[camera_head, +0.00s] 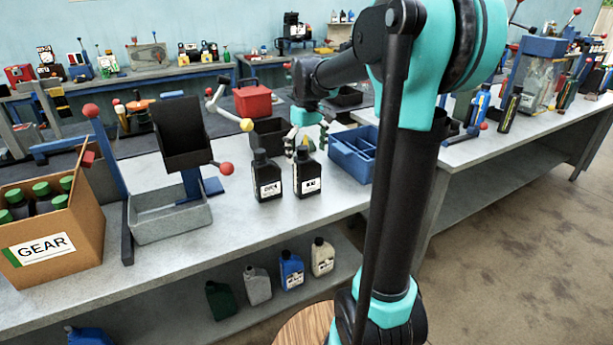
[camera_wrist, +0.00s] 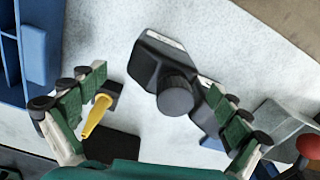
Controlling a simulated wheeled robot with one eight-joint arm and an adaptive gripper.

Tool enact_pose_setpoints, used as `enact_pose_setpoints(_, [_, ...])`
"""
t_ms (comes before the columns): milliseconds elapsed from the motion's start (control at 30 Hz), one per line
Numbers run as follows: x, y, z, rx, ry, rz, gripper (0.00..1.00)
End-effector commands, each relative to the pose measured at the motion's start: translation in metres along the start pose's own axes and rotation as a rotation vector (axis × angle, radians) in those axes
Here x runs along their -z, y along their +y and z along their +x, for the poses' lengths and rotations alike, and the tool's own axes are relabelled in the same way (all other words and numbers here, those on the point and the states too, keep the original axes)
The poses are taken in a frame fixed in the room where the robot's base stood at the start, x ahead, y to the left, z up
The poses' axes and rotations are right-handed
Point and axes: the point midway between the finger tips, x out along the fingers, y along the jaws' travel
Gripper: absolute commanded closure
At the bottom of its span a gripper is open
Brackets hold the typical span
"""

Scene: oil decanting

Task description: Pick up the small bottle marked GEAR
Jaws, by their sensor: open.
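Two small black bottles stand upright side by side on the grey bench: a left one (camera_head: 267,182) and a right one (camera_head: 308,179). Both have white labels, too small to read surely. My gripper (camera_head: 306,142) is just above and behind the right bottle. In the wrist view my gripper (camera_wrist: 160,114) is open. A black capped bottle (camera_wrist: 176,93) stands between and a little beyond its fingertips, nothing gripped. The other bottle (camera_wrist: 208,118) is partly hidden behind the right finger. A cardboard box (camera_head: 60,262) marked GEAR holds several green-capped bottles at the left.
A blue divided tray (camera_head: 356,166) stands right of the bottles. A black bin (camera_head: 270,135) lies behind them. A grey tray (camera_head: 170,220) and a black stand with red-knobbed levers are to the left. Several bottles (camera_head: 291,270) stand on the lower shelf. The bench front is clear.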

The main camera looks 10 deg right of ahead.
Motion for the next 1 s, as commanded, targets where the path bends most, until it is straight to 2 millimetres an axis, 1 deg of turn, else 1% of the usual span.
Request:
enact_pose_setpoints(33, [0.001, 0.001, 0.009, 0.0, 0.0, 0.0, 0.0])
enact_pose_setpoints(100, [0.002, 0.001, 0.019, 0.0, 0.0, 0.0, 0.0])
enact_pose_setpoints(200, [0.002, 0.001, 0.029, 0.0, 0.0, 0.0, 0.0])
enact_pose_setpoints(333, [0.001, 0.001, 0.035, 0.0, 0.0, 0.0, 0.0])
enact_pose_setpoints(500, [0.001, 0.001, 0.035, 0.0, 0.0, 0.0, 0.0])
enact_pose_setpoints(533, [0.001, 0.001, 0.035, 0.0, 0.0, 0.0, 0.01])
enact_pose_setpoints(900, [0.001, 0.001, 0.035, 0.0, 0.0, 0.0, 0.47])
enact_pose_setpoints(1000, [0.001, 0.001, 0.035, 0.0, 0.0, 0.0, 0.57])
